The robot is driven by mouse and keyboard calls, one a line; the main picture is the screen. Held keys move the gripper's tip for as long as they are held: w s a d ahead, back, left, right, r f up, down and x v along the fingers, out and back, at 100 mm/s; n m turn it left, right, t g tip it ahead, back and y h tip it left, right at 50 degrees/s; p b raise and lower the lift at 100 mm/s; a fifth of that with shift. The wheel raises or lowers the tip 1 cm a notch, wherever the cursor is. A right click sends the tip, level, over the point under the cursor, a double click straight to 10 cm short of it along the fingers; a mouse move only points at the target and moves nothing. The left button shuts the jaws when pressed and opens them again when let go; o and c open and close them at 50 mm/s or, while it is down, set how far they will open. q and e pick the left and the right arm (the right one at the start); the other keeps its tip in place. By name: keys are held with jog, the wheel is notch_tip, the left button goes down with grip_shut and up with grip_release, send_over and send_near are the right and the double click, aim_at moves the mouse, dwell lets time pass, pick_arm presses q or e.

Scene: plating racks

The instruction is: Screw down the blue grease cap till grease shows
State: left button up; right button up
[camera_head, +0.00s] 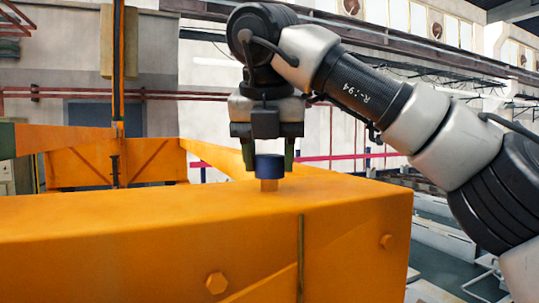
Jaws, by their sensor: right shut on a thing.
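The blue grease cap (270,167) sits upright on a short orange stem (269,185) that rises from the top face of a large orange beam. My right gripper (269,158) comes down on it from above, with one dark finger at each side of the cap. It is shut on the cap. A short length of bare stem shows between the cap's lower edge and the beam. I see no grease on the stem or around the cap. My left gripper is not in view.
An orange frame with an upright post (118,70) stands behind at left. The beam's top around the stem is clear.

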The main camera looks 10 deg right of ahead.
jog(key=shift+m, duration=0.3)
jog(key=o, duration=0.9)
jog(key=p+v, duration=0.2)
jog(key=v, duration=0.8)
jog(key=shift+a+r, duration=0.1)
jog(key=shift+r, duration=0.3)
jog(key=shift+s, duration=0.1)
